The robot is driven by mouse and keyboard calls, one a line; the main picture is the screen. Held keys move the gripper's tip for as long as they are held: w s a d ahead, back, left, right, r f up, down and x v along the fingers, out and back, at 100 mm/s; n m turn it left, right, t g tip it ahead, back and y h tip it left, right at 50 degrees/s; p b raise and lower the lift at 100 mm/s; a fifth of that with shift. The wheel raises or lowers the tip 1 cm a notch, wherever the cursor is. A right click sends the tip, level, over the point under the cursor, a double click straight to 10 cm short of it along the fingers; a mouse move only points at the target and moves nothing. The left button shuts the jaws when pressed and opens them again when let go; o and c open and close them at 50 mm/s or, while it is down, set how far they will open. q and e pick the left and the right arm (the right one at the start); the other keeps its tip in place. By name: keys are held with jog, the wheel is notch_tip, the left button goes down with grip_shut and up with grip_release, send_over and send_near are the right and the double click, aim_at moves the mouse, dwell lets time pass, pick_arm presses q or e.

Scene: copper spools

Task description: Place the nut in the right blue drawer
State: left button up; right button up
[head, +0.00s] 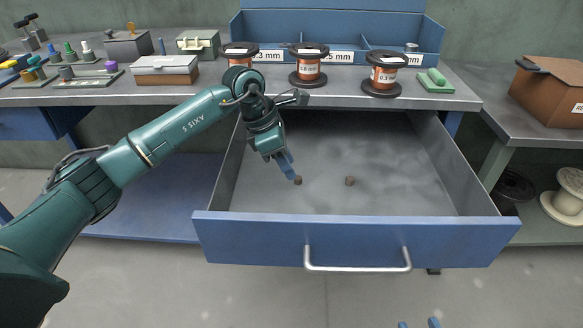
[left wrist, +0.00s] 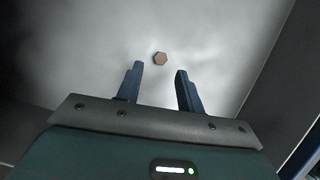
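The blue drawer (head: 340,228) is pulled open, with a bare grey inside. Two small brown pieces that look like nuts lie in or over it: one nut (head: 298,181) at my left fingertips and another nut (head: 350,181) to the right. My left gripper (head: 290,172) reaches down into the drawer. In the left wrist view its fingers (left wrist: 159,78) are apart with nothing between them, and one hexagonal nut (left wrist: 160,58) shows just beyond the tips. I cannot tell which nut this is. My right gripper (head: 418,323) shows only two separated blue fingertips at the bottom edge.
The workbench above the drawer carries copper spools (head: 308,65), a green block (head: 435,80) and a grey box (head: 166,68). A cardboard box (head: 550,90) stands on the right bench. The drawer's side walls and front stand around my left gripper. The floor in front is clear.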

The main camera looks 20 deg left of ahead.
pick_arm(q)
jog(key=p+v, duration=0.1)
jog(key=v, duration=0.8)
